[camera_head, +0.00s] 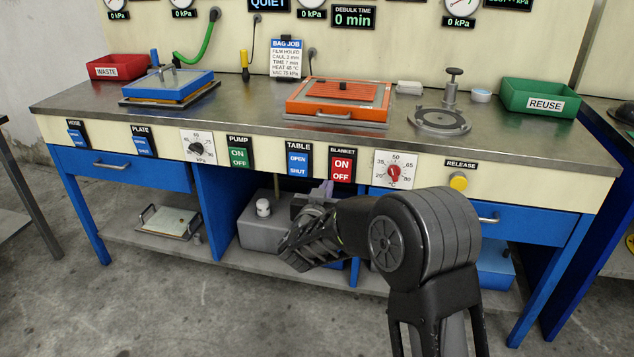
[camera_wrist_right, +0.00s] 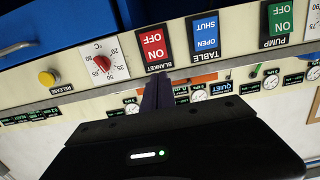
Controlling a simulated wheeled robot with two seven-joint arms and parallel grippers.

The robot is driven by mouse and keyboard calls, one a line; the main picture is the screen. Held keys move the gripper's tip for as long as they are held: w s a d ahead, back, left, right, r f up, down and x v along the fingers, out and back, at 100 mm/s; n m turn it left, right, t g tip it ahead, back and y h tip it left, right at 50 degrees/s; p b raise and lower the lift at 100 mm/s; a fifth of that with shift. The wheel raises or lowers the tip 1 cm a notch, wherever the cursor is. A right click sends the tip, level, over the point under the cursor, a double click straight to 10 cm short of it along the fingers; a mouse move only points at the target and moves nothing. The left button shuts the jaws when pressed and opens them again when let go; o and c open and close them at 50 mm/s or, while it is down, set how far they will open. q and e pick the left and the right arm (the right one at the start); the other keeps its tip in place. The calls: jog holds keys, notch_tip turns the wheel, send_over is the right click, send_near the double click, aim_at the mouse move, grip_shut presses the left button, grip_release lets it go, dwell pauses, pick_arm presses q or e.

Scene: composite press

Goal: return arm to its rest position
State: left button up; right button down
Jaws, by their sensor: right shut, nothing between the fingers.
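My right arm rises from the lower right in the head view, and its gripper (camera_head: 325,188) is in front of the bench, just below the TABLE (camera_head: 298,160) and BLANKET (camera_head: 342,164) switches. Its fingers are together with nothing between them. In the right wrist view, which is upside down, the closed fingertips (camera_wrist_right: 159,90) point toward the front panel near the BLANKET switch (camera_wrist_right: 154,47). I cannot tell whether they touch the panel. My left gripper is not in view.
The metal bench top (camera_head: 245,112) holds an orange framed press (camera_head: 337,115), a blue framed plate (camera_head: 168,86), a red WASTE bin (camera_head: 117,68) and a green REUSE bin (camera_head: 540,100). The panel carries a heat dial (camera_head: 394,172) and yellow RELEASE button (camera_head: 458,181). Floor in front is clear.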

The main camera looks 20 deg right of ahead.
jog(key=s+a+f+n+g+y, duration=0.2)
jog(key=s+a+f+y, duration=0.25)
jog(key=a+f, duration=0.5)
jog(key=s+a+f+n+g+y, duration=0.1)
jog(key=s+a+f+n+y, duration=0.15)
jog(key=a+f+y, duration=0.65)
jog(key=s+a+f+g+h, duration=0.1)
jog(key=s+a+f+g, duration=0.1)
jog(key=s+f, duration=0.6)
jog(key=s+a+f+g, duration=0.2)
jog(key=s+f+g, duration=0.1)
jog(key=s+f, duration=0.4)
jog(key=s+a+f+n+g+y, duration=0.1)
jog(key=s+a+f+g, duration=0.15)
jog(key=s, duration=0.65)
jog(key=s+a+f+n+g+y, duration=0.1)
jog(key=s+a+f+g, duration=0.15)
jog(key=s, duration=0.75)
notch_tip(320, 180, up, 16)
jog(key=p, duration=1.7)
jog(key=shift+w+d+m, duration=0.15)
jog(key=shift+d+m, duration=0.25)
jog(key=shift+m, duration=0.05)
